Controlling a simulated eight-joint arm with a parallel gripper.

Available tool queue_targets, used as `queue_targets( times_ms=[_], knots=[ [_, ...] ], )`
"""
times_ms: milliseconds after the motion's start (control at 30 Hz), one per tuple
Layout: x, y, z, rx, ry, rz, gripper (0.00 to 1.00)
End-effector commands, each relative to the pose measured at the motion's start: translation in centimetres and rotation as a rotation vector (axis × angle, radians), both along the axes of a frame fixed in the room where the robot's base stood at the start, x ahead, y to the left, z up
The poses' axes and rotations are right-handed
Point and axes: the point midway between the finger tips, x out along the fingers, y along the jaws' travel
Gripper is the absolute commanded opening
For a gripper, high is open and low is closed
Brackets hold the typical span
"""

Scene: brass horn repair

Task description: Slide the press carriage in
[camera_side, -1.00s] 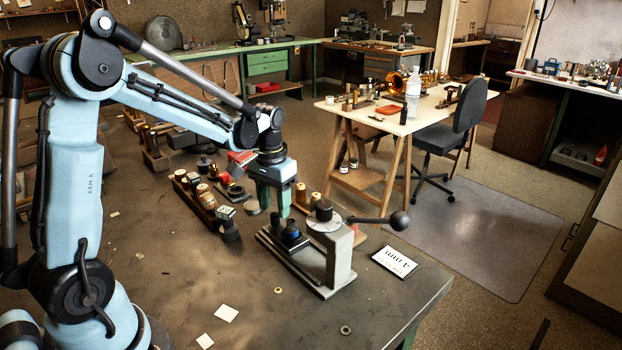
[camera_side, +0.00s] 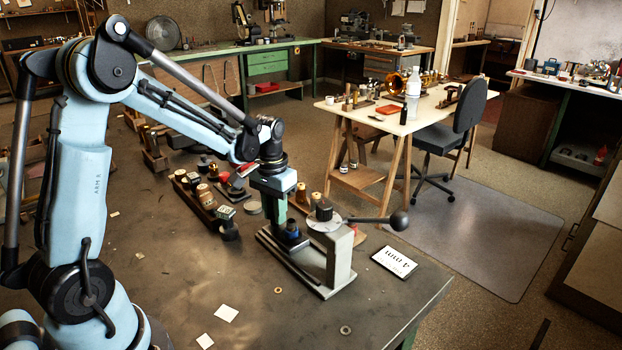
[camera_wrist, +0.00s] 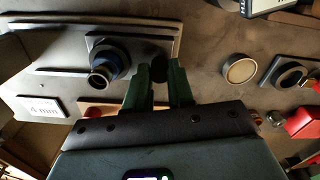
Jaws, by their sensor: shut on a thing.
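The press (camera_side: 341,262) stands near the bench's front right, a grey frame with a round top plate and a black ball lever. Its carriage sits low at the left of the frame. In the wrist view the carriage is a dark flat plate (camera_wrist: 112,38) carrying a blue and black ring-shaped die (camera_wrist: 106,66). The die also shows in the side view (camera_side: 292,230). My gripper (camera_wrist: 160,76) has its green fingers shut on the dark knob (camera_wrist: 160,62) at the carriage's end. In the side view my gripper (camera_side: 281,226) is beside the die and partly hides the knob.
A "4 mm" card (camera_side: 395,261) lies right of the press. A wooden rack of dies (camera_side: 204,196) stands behind and left. White paper squares (camera_side: 227,313) and a small ring (camera_side: 346,330) lie in front. The front left of the bench is mostly clear.

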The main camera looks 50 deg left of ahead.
Motion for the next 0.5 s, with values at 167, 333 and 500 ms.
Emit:
queue_targets(
  times_ms=[167, 333, 500],
  knots=[
    [0.0, -0.1, 0.0, 0.0, 0.0, -0.001, 0.0],
    [0.1, -2.6, 0.0, -0.002, 0.0, -0.007, 0.0],
    [0.0, -5.8, 0.0, -0.003, 0.0, -0.007, 0.0]
  ],
)
